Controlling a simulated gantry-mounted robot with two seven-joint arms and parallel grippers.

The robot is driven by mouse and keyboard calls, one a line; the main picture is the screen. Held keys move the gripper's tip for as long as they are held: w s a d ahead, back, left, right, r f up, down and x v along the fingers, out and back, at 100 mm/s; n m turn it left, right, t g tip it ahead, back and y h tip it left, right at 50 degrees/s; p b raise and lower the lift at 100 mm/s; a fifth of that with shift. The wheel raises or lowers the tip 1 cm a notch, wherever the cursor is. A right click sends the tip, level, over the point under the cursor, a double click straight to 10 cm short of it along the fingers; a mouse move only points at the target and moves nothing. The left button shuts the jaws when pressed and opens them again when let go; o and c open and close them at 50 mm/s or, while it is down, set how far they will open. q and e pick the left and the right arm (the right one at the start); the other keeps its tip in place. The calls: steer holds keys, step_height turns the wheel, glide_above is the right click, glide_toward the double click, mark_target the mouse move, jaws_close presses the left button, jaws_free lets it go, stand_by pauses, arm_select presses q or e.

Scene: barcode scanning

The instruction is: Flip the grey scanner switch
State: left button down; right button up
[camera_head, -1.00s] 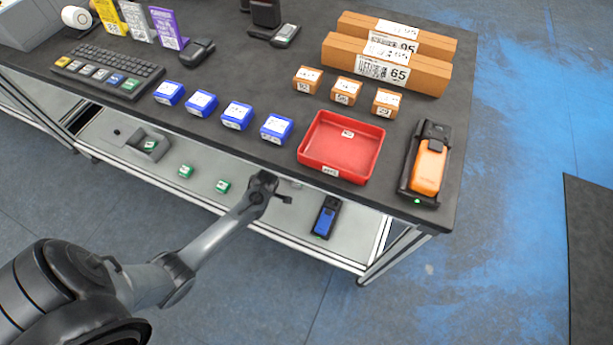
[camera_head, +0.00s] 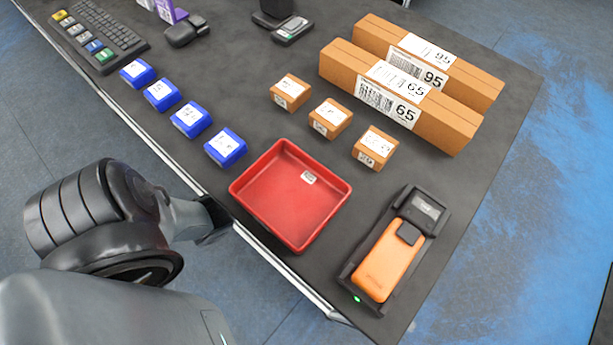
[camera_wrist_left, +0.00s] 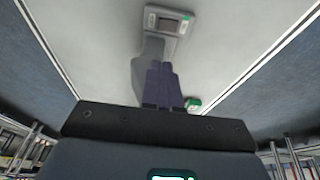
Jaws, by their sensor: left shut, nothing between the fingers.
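The grey scanner (camera_wrist_left: 150,62) lies on the light lower shelf in the left wrist view, with a dark screen and a small green spot at its top end. Its switch cannot be made out. My left gripper (camera_wrist_left: 163,66) is shut and empty, its dark fingers overlapping the scanner's grey body. I cannot tell whether they touch it. In the head view my left arm comes in from the left and its end goes out of sight at the table edge. The grey scanner is hidden there. My right gripper is in neither view.
A green box (camera_wrist_left: 193,104) sits on the shelf right of my fingers. On the table above are a red tray (camera_head: 250,210), an orange scanner (camera_head: 385,268) in a black holder, several blue boxes (camera_head: 190,118), small brown boxes (camera_head: 330,118) and two long cartons (camera_head: 450,125).

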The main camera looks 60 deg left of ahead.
arm_select(q)
steer(key=b+x, duration=0.3)
steer(key=x, duration=0.1)
steer(key=b+x, duration=0.3)
steer(key=x, duration=0.1)
steer(key=b+x, duration=0.3)
steer(key=x, duration=0.1)
steer(key=shift+s+d+f, duration=0.1)
steer(key=shift+d+f, duration=0.1)
steer(key=shift+d, duration=0.05)
steer(key=shift+f+b, duration=0.7)
steer(key=shift+f, duration=0.15)
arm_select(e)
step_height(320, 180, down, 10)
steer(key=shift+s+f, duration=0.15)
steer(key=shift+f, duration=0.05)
